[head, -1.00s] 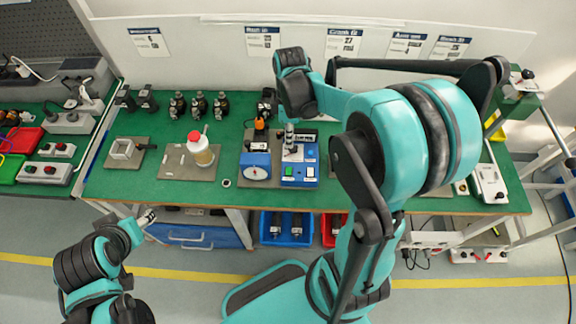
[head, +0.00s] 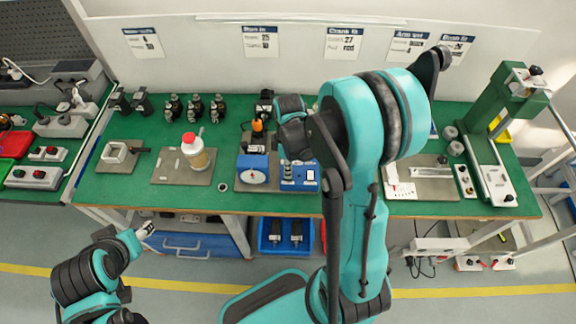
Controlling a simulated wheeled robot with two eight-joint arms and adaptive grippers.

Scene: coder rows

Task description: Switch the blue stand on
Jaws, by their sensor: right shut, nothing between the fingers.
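Two blue units stand side by side on the green bench. The left one (head: 252,174) has a round white dial on its front and a dark upright with an orange-topped part behind it. The right one (head: 300,184) has small white panels on its front; I cannot tell which the task means. My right gripper (head: 291,163) is shut and empty, pointing down over the right unit and hiding much of its top; I cannot tell if it touches. My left gripper (head: 147,230) hangs in front of the bench, away from both; its fingers are too small to read.
A white bottle with a red cap (head: 196,151) stands on a grey plate to the left. A green press (head: 512,100) stands at the right end. My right arm hides the bench's middle right.

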